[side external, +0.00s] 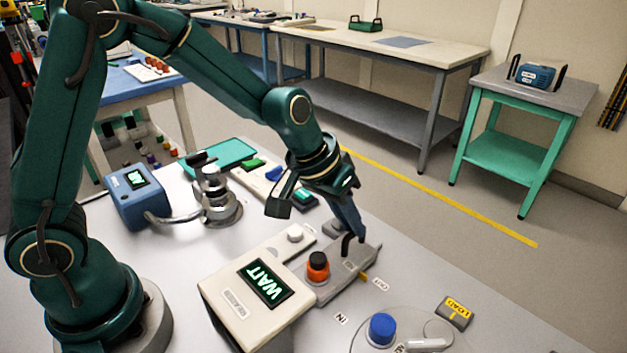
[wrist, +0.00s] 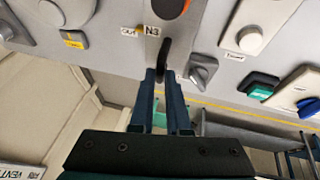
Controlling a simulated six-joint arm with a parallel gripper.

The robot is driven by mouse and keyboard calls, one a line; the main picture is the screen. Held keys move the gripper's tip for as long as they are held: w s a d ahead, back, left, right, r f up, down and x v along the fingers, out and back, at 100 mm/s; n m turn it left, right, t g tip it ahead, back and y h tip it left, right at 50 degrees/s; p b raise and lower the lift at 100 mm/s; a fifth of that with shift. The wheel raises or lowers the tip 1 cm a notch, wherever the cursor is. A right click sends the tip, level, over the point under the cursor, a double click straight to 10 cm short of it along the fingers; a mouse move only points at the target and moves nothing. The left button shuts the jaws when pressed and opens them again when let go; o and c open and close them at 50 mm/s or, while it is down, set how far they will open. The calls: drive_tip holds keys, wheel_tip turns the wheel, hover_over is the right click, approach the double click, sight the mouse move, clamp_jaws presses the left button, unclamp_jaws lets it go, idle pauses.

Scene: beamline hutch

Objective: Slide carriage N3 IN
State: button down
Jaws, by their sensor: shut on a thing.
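Carriage N3 (side external: 336,283) is a grey slide beside the white box with the WAIT display. It carries an orange pot with a black top (side external: 317,266) and a black upright handle (side external: 346,244). The N3 label (wrist: 152,30) shows in the wrist view, with the handle (wrist: 165,58) below it. A yellow pointer (side external: 364,278) on its edge is close to the OUT label (side external: 381,285); the IN label (side external: 341,318) lies nearer the camera. My gripper (side external: 350,234) is shut on the handle; its fingers (wrist: 167,78) flank it in the wrist view.
The WAIT box (side external: 258,290) stands close to the left of the carriage. A round plate with a blue knob (side external: 382,329) and a yellow LOAD block (side external: 456,312) are at the front. A grey knob (wrist: 203,70) is close to my fingers in the wrist view.

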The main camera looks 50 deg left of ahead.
sight(344, 241)
drive_tip(key=shift+s, duration=1.45)
drive_tip(key=c, duration=0.9)
unclamp_jaws()
drive_tip(key=shift+r, duration=0.1)
drive_tip(key=shift+v, duration=2.55)
